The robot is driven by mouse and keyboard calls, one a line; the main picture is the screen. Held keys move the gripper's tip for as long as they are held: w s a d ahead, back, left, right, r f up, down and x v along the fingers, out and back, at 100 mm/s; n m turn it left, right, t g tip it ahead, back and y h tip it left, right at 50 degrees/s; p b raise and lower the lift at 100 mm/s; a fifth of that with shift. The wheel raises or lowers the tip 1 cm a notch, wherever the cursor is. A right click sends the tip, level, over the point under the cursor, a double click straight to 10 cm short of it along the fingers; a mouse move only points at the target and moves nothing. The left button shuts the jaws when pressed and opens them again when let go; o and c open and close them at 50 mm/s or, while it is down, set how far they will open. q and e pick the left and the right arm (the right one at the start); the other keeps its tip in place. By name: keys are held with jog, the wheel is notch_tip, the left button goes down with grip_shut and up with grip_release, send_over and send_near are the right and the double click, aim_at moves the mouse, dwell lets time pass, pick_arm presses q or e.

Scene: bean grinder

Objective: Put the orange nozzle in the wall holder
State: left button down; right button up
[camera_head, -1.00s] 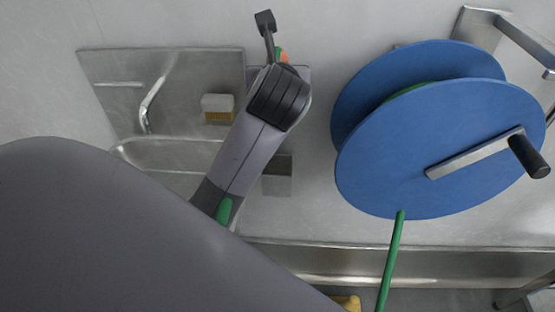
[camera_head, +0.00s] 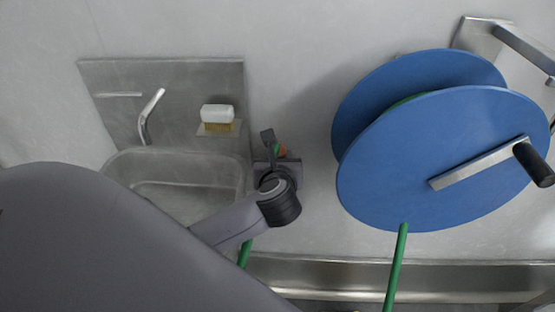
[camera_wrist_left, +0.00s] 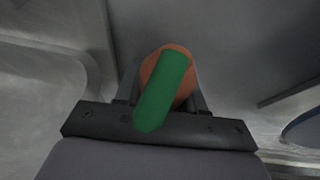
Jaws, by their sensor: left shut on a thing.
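The wall holder cannot be told apart from my gripper and wrist, which cover that patch of wall. I cannot tell whether the nozzle touches it. My right gripper is not in view.
A blue hose reel (camera_head: 430,165) with a crank stands out from the wall on the right; the green hose (camera_head: 396,265) hangs from it. A metal sink (camera_head: 160,165) with a faucet and a sponge (camera_head: 217,118) is at left. A metal ledge (camera_head: 450,275) runs below.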

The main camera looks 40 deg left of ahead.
pick_arm(q)
jog(key=shift+f, duration=0.15)
jog(key=shift+f, duration=0.15)
jog(key=c, duration=0.7)
grip_release()
jog(key=shift+r, duration=0.25)
jog(key=v, duration=1.2)
jog(key=shift+f, duration=0.1)
jog(key=shift+s+d, duration=0.1)
